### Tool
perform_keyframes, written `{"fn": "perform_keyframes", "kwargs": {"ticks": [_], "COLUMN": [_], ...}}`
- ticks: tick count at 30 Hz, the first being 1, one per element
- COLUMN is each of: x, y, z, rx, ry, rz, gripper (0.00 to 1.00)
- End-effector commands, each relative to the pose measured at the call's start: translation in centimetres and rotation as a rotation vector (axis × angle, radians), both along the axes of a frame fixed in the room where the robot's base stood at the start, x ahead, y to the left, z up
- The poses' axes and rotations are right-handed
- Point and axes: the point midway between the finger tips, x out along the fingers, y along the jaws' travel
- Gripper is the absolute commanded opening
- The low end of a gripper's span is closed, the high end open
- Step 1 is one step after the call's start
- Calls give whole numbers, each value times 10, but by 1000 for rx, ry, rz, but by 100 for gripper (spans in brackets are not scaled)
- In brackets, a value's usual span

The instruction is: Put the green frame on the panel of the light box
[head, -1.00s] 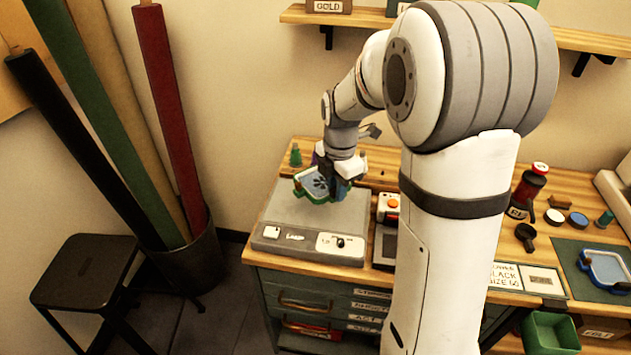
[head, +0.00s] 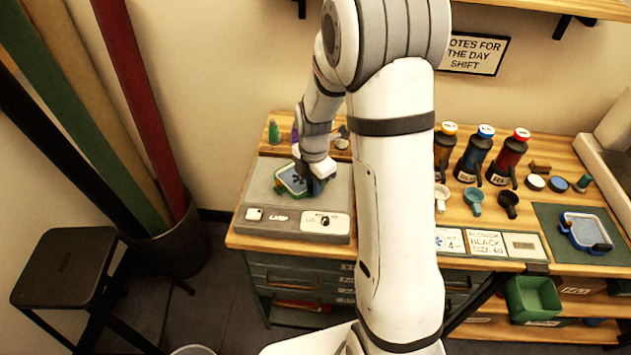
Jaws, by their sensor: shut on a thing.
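The green frame (head: 280,185) has a pale blue mesh with a dark flower-like pattern. In the head view it is over the grey top panel of the light box (head: 247,196), which stands at the left end of the workbench. My gripper (head: 308,184) points down and is shut on the frame's right side; my own wrist hides that side and most of the fingers. The frame looks roughly level and very near the panel; I cannot tell whether it touches it. A switch and a "LAMP" label show on the light box's front strip.
A blue frame (head: 584,231) lies on a dark mat at the right. Several dark bottles (head: 472,155), small scoops and lidded pots stand right of my arm. A green bottle (head: 274,132) stands behind the light box. Fabric rolls (head: 140,95) and a black stool (head: 65,267) are left.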

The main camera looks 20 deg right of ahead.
Motion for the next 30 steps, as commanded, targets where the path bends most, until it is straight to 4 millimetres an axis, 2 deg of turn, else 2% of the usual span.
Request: {"fn": "perform_keyframes", "kwargs": {"ticks": [8,9,17,25,30], "x": [0,0,0,0,1], "y": [0,0,-1,-1,-1], "z": [-2,-3,-1,1,20], "rx": [-1,0,-1,-1,-1], "ry": [-1,-1,-1,-1,-6], "rz": [-1,-1,-1,-2,-2], "gripper": [0,19,40,40,40]}}
